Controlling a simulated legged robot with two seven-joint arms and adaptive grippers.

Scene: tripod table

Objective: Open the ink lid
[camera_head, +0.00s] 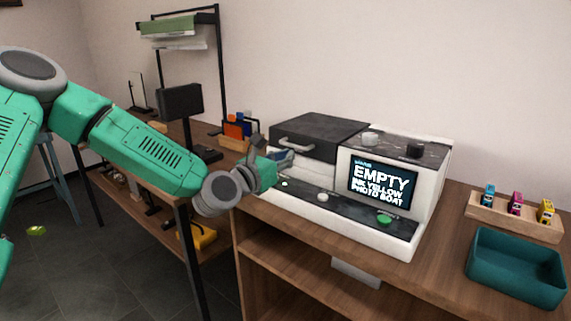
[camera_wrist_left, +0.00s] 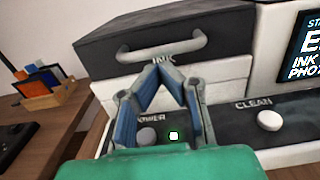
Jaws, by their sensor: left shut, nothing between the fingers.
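The ink lid (camera_head: 318,130) is the dark grey top on the left of the white printer (camera_head: 399,243). It lies flat and looks closed. Its light grey handle (camera_head: 297,144) runs along the front edge. In the left wrist view the lid (camera_wrist_left: 205,25) shows its handle (camera_wrist_left: 163,45) above the word INK. My left gripper (camera_head: 283,156) is in front of the lid's front face, below the handle. In the wrist view the gripper's fingertips (camera_wrist_left: 161,72) come together just under the handle, shut and empty. I cannot tell whether they touch the printer. My right gripper is out of view.
The printer's screen (camera_head: 382,184) reads EMPTY, INK YELLOW. Power (camera_wrist_left: 147,136) and clean (camera_wrist_left: 270,120) buttons sit on the ledge below my gripper. A wooden rack (camera_head: 514,217) with coloured cartridges and a teal bin (camera_head: 515,267) stand at the right.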

